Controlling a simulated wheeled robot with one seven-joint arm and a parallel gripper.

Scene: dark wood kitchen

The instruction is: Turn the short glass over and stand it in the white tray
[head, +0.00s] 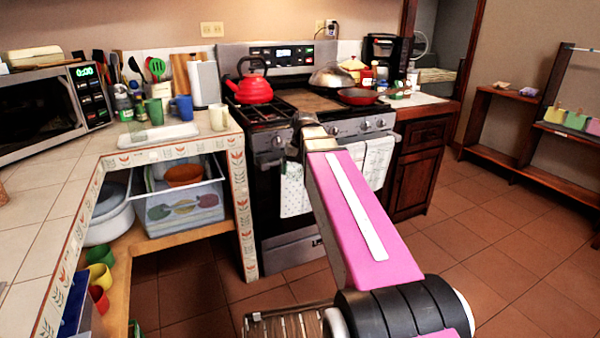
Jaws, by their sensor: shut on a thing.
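The white tray (172,132) lies on the tiled counter at the left, near its back corner. My arm reaches forward over the floor to the front of the stove, to the right of the tray and apart from it. My gripper (301,127) is at the arm's far end, small and mostly hidden by the arm. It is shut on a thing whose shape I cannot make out. I cannot clearly pick out the short glass in this view.
A cream cup (219,117) stands at the counter's edge, right of the tray. A green cup (154,112) and a blue mug (181,109) stand behind the tray. A red kettle (252,88) is on the stove. The front counter (45,185) is clear.

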